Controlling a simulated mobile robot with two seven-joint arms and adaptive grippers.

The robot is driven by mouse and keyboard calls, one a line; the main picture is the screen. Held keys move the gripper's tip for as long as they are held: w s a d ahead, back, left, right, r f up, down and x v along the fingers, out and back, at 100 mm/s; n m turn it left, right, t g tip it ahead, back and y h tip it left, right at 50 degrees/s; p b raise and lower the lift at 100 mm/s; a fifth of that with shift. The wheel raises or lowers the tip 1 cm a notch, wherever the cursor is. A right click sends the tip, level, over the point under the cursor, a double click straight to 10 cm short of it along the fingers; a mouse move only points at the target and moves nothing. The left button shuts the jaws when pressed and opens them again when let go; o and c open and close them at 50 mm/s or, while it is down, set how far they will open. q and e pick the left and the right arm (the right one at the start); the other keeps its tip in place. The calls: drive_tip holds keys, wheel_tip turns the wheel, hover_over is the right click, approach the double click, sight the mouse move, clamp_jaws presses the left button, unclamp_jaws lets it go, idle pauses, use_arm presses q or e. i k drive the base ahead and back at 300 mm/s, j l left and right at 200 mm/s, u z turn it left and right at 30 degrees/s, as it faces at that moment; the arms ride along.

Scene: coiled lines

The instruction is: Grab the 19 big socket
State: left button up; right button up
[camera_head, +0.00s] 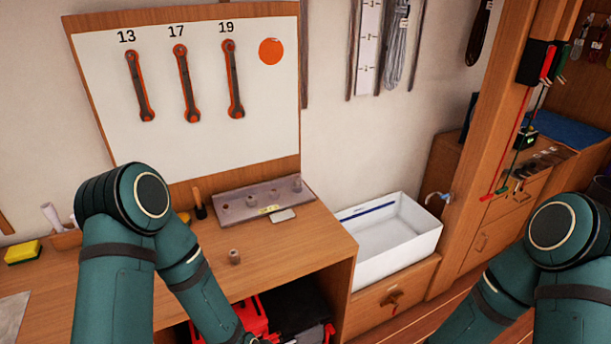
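A small grey-brown socket (234,257) stands upright on the wooden bench top. Behind it, a grey socket tray (235,213) lies near the back of the bench. One socket (297,184) stands at the tray's right end and another (251,200) near its middle; darker round spots look like empty holes. No size marking on any socket is readable, so I cannot tell which is the 19. My arms show on both sides, with forearms pointing down. Both grippers are below the picture's edge.
A white board (200,150) holds wrenches under 13, 17 and 19, beside an orange disc (271,51). A white bin (388,243) stands right of the bench (285,250). A yellow sponge (22,252) lies far left. Red and black cases sit below the bench top.

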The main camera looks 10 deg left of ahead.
sight(297, 183)
drive_tip(key=i+l, duration=0.2)
drive_tip(key=l, duration=0.15)
drive_tip(key=i+l+u, duration=0.15)
drive_tip(key=l, duration=0.2)
drive_tip(key=i+l, duration=0.25)
drive_tip(key=i+l+u, duration=0.15)
drive_tip(key=l, duration=0.35)
drive_tip(key=i+l, duration=0.2)
drive_tip(key=l, duration=0.2)
